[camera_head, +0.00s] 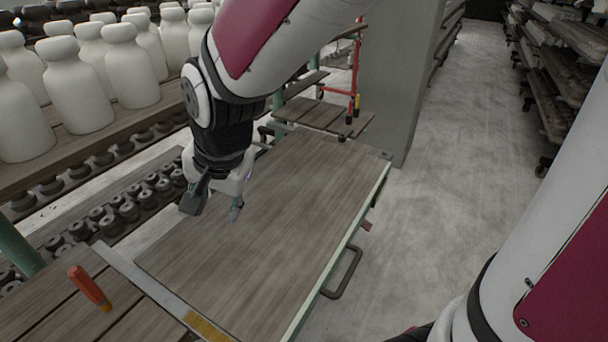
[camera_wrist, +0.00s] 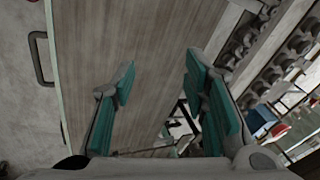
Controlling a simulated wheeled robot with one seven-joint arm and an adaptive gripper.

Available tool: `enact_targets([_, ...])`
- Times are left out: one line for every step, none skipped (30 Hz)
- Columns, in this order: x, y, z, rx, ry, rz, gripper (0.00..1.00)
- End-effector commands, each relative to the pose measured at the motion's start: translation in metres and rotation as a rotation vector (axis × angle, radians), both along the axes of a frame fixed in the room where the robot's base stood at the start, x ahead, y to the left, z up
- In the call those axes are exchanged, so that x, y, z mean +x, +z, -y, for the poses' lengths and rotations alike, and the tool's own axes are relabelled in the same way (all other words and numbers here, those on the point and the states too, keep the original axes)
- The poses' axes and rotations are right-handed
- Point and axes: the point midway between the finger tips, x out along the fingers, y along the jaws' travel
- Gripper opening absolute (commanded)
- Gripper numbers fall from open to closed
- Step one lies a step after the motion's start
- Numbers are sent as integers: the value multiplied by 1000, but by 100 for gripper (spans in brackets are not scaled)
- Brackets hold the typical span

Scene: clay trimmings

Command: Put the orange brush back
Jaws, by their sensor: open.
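The orange brush (camera_head: 90,288), an orange cylinder with a yellowish end, is on the slatted wooden surface (camera_head: 40,310) at the lower left in the head view. It leans or lies at a slant; I cannot tell exactly which. My gripper (camera_head: 218,208) is open and hangs above the wooden table top, up and to the right of the brush and well apart from it. In the wrist view my gripper (camera_wrist: 160,75) shows its two teal-padded fingers spread, with nothing between them. I cannot make out the brush in the wrist view.
Rows of white bottles (camera_head: 75,85) stand on a board at the upper left, above rollers (camera_head: 125,208). The wooden table top (camera_head: 290,200) is bare, with a dark handle (camera_head: 343,272) on its right side.

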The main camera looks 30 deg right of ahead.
Motion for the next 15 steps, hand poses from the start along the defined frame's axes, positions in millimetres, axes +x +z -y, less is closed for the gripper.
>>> enact_targets([-11, 16, 14, -57, 56, 32, 40])
enact_targets([-17, 24, 23, -89, 92, 43, 40])
enact_targets([-27, 33, 34, -132, 140, 56, 40])
enact_targets([-34, 40, 41, -160, 175, 67, 40])
enact_targets([-42, 47, 49, -189, 210, 77, 40])
enact_targets([-53, 56, 59, -224, 258, 87, 40])
enact_targets([-61, 62, 66, -250, 294, 95, 40])
enact_targets([-70, 68, 73, -273, 327, 103, 40])
enact_targets([-81, 74, 81, -300, 373, 112, 40])
enact_targets([-89, 78, 87, -318, 404, 118, 40])
enact_targets([-98, 82, 92, -336, 436, 124, 40])
enact_targets([-108, 86, 98, -355, 475, 132, 40])
enact_targets([-114, 88, 102, -366, 501, 137, 40])
enact_targets([-121, 90, 106, -376, 525, 140, 40])
enact_targets([-128, 92, 110, -388, 554, 146, 40])
